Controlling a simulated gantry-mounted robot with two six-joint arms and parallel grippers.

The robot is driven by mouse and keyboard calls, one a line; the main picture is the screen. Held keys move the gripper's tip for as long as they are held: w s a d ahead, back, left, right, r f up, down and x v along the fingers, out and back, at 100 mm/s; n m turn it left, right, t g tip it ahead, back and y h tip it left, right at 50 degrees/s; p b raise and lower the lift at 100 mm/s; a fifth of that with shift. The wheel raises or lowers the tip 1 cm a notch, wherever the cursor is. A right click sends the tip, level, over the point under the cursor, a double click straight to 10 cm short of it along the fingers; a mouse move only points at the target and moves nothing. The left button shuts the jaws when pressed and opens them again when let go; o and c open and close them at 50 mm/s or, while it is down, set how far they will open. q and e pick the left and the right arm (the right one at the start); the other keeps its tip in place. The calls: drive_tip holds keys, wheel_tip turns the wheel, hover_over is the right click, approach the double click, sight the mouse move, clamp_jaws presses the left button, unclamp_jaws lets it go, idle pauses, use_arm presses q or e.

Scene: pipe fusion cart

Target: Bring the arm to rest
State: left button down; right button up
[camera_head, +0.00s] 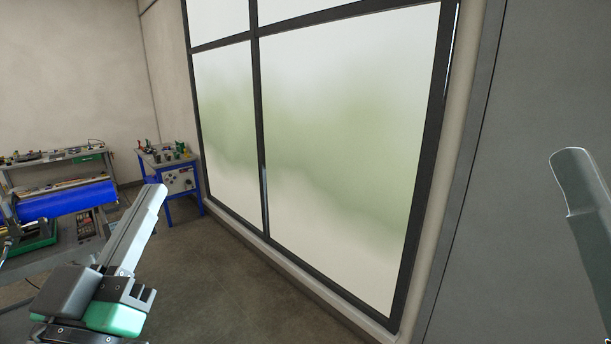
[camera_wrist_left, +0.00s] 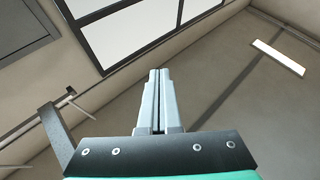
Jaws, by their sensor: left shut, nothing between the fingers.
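My left gripper (camera_head: 154,194) is at the lower left of the head view, with its pale grey fingers pointing up and to the right. The fingers are shut with nothing between them. In the left wrist view the two fingers (camera_wrist_left: 160,74) lie side by side and point towards the wall and ceiling, away from any object. The gripper's body is dark grey with a green part.
A workbench (camera_head: 75,242) with a blue cylinder (camera_head: 66,201) stands at the left. A small blue-framed table (camera_head: 180,180) with items is farther back. A large frosted window (camera_head: 345,150) fills the middle. The floor (camera_head: 230,290) before it is clear.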

use_arm(q)
drive_tip(key=s+r+t, duration=0.3)
drive_tip(key=s+r, duration=0.3)
drive_tip(key=s, duration=0.4)
wheel_tip(320, 180, up, 14)
drive_tip(key=s+m+p, duration=0.1)
drive_tip(key=s+p, duration=0.1)
drive_tip(key=p, duration=1)
drive_tip(key=shift+a+f+t+p, duration=0.15)
drive_tip(key=shift+t+p, duration=0.2)
drive_tip(key=shift+t, duration=0.05)
